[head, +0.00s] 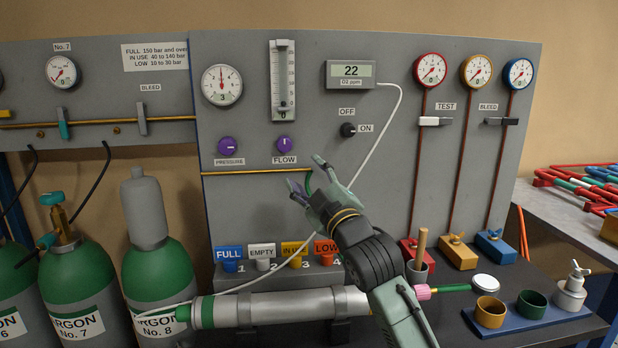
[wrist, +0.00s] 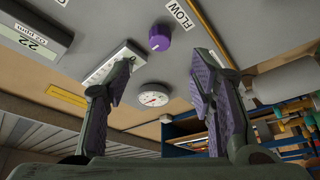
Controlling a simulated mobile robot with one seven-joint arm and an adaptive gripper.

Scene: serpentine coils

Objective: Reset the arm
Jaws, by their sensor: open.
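My gripper (head: 307,178) is raised in front of the grey panel (head: 240,120), just below and right of the purple flow knob (head: 284,144). Its two fingers are apart with nothing between them; the wrist view also shows the gripper (wrist: 165,85) open and empty. In the wrist view the flow knob (wrist: 160,37) lies beyond the fingertips, apart from them. The arm reaches up from the lower right of the head view.
Green argon cylinders (head: 160,265) stand at the left. Below my gripper are coloured label tags (head: 294,248) and a horizontal grey cylinder (head: 270,306). Cups (head: 491,311) and valve blocks (head: 458,255) stand on the dark bench at right. A pale tube (head: 392,125) hangs from the display (head: 351,73).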

